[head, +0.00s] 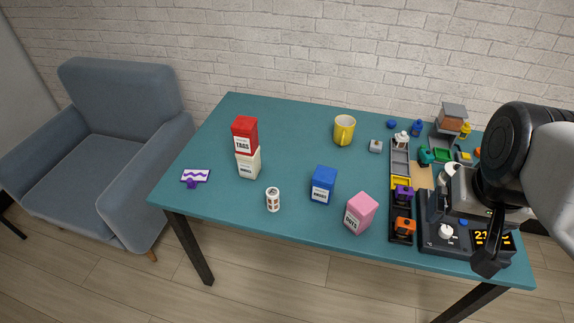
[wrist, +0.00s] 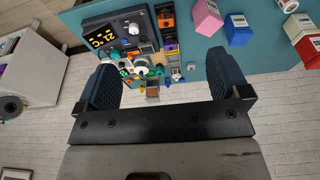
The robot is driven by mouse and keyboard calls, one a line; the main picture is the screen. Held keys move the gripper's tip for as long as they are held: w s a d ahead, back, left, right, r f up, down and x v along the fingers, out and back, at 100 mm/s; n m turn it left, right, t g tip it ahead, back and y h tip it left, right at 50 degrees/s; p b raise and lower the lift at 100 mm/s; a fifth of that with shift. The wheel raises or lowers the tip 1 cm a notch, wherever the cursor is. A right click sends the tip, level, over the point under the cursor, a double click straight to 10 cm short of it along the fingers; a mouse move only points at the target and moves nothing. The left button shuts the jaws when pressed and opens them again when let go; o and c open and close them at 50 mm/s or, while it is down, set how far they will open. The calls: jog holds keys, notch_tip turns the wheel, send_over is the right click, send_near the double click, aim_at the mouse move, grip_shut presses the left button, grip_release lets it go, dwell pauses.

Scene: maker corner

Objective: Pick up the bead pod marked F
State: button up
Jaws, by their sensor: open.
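Several small bead pods sit in a long dark rack (head: 399,160): a white one (head: 402,138), a yellow one (head: 401,181), a purple one (head: 404,195) and an orange one (head: 403,226). Loose small pieces lie around it, such as a grey one (head: 376,146), a blue one (head: 416,128) and a green one (head: 441,155). I cannot read an F on any of them. My gripper (head: 487,262) is at the right, in front of the dark machine. In the wrist view my gripper (wrist: 159,60) is open with nothing between its fingers; the orange pod (wrist: 165,18) lies beyond them.
A dark machine (head: 436,238) with a lit display stands right of the rack. Pink (head: 361,213), blue (head: 323,184) and stacked red-and-white boxes (head: 245,135), a white cylinder (head: 273,199) and a yellow mug (head: 344,130) stand on the teal table (head: 295,150).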

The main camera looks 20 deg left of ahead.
jog(key=c, duration=0.4)
jog(key=w+a+f+n+t+y, duration=0.1)
jog(key=w+a+f+n+t, duration=0.15)
jog(key=w+a+f, duration=0.7)
jog(key=n+t+y, duration=0.2)
jog(key=t+y, duration=0.2)
send_near(274, 196)
jog(key=w+d+r, duration=0.4)
jog(key=w+d, duration=0.1)
jog(key=d, duration=0.3)
jog(key=s+a+f, duration=0.1)
jog(key=a+f, duration=0.1)
jog(key=a, duration=0.1)
jog(key=s+a+f+n+t+y, duration=0.1)
jog(key=a+f, duration=0.1)
jog(key=f, duration=0.1)
jog(key=a+f+n+t+y, duration=0.1)
jog(key=a+f, duration=0.2)
jog(key=shift+s+a+t, duration=0.25)
jog(key=shift+s+a, duration=0.05)
jog(key=shift+s, duration=0.1)
